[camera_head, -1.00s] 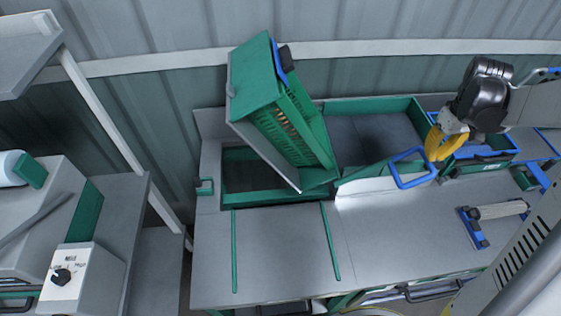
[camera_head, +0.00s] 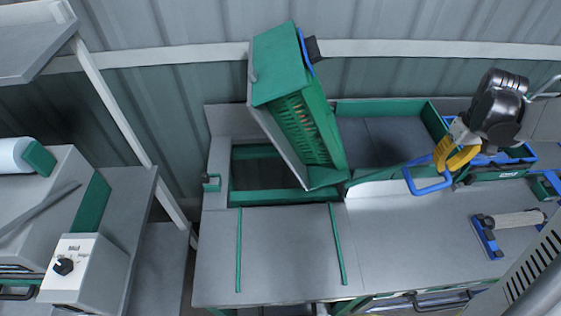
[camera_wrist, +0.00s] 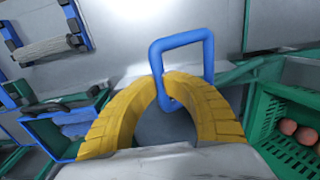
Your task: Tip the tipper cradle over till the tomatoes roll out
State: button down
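The tipper cradle (camera_head: 312,130) is a green slatted box. It stands steeply tilted above the bench, its grey-edged side facing left. Orange-red shapes show through its slots. In the wrist view, a few tomatoes (camera_wrist: 288,127) lie in a green slatted box at the right edge. A blue loop handle (camera_head: 427,190) sticks out right of the cradle; it also shows in the wrist view (camera_wrist: 181,40). My gripper (camera_head: 440,160) has yellow ribbed fingers, which meet around the near part of the loop (camera_wrist: 168,88). The exact contact is partly hidden.
A green-framed opening (camera_head: 237,180) lies left of the cradle, and a grey bench top (camera_head: 285,250) with two green strips lies in front. A grey green-walled tray (camera_head: 390,104) sits behind the handle. A blue-ended roller (camera_head: 515,219) lies at right. A control box (camera_head: 85,275) stands at left.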

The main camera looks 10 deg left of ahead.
jog(key=shift+f, duration=0.2)
jog(key=shift+w+d+f+b, duration=0.1)
jog(key=shift+d+f+b, duration=0.15)
jog(key=shift+f+b, duration=0.35)
jog(key=shift+d+f+b, duration=0.2)
jog(key=shift+f+b, duration=0.3)
jog(key=shift+f, duration=0.05)
jog(key=shift+w+d+f+b, duration=0.1)
jog(key=shift+d+f+b, duration=0.1)
jog(key=shift+f+b, duration=0.45)
jog(key=shift+d+f+b, duration=0.2)
jog(key=shift+f+b, duration=0.2)
jog(key=shift+f, duration=0.3)
notch_tip(320, 180, down, 2)
jog(key=shift+d+f+b, duration=0.15)
jog(key=shift+f+b, duration=0.1)
jog(key=shift+b, duration=0.8)
jog(key=shift+f, duration=0.1)
